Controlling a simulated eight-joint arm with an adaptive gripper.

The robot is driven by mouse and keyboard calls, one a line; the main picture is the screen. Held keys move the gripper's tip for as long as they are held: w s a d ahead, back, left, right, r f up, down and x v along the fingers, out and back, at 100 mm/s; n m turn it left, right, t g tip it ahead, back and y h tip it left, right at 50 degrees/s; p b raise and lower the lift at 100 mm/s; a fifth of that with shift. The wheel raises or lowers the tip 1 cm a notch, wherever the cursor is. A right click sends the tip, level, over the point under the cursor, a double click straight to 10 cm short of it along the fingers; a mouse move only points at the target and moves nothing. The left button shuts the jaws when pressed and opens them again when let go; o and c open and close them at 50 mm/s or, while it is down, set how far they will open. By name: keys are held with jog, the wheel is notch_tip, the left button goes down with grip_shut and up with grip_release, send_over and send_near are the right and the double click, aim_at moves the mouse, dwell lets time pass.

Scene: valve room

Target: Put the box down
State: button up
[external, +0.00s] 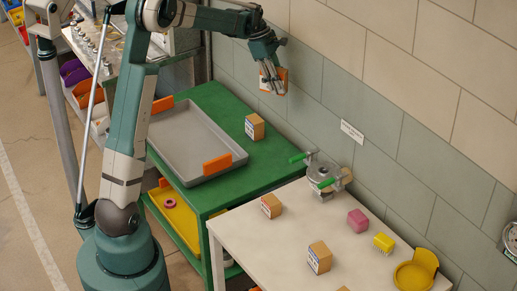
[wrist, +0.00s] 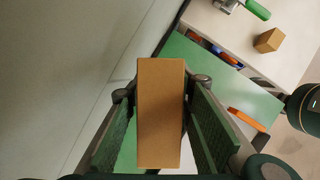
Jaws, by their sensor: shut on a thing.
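My gripper (external: 271,80) is shut on a cardboard box (external: 280,81) and holds it in the air above the far end of the green bench (external: 200,103). The held box shows large in the wrist view (wrist: 160,112), between the two green-padded fingers. A second box (external: 254,127) of similar look stands on the green bench, right of the grey tray (external: 190,150). Two more boxes, one (external: 271,206) and another (external: 319,257), stand on the white table (external: 240,235).
The tiled wall (external: 330,100) is close behind. Bare green surface surrounds the second box.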

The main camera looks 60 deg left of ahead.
jog(key=a+f+n, duration=0.1)
jog(key=a, duration=1.2)
jog(key=n, duration=0.2)
send_over(241, 112)
notch_tip(241, 112, down, 2)
notch_tip(241, 112, down, 11)
jog(key=a+t, duration=0.1)
jog(key=shift+s+y, duration=0.4)
jog(key=shift+s, duration=0.05)
jog(key=shift+f, duration=0.2)
jog(key=shift+f+b, duration=0.5)
jog(key=shift+f, duration=2.5)
jog(key=shift+f+b, duration=0.45)
jog(key=shift+f, duration=1.4)
jog(key=shift+f, duration=0.2)
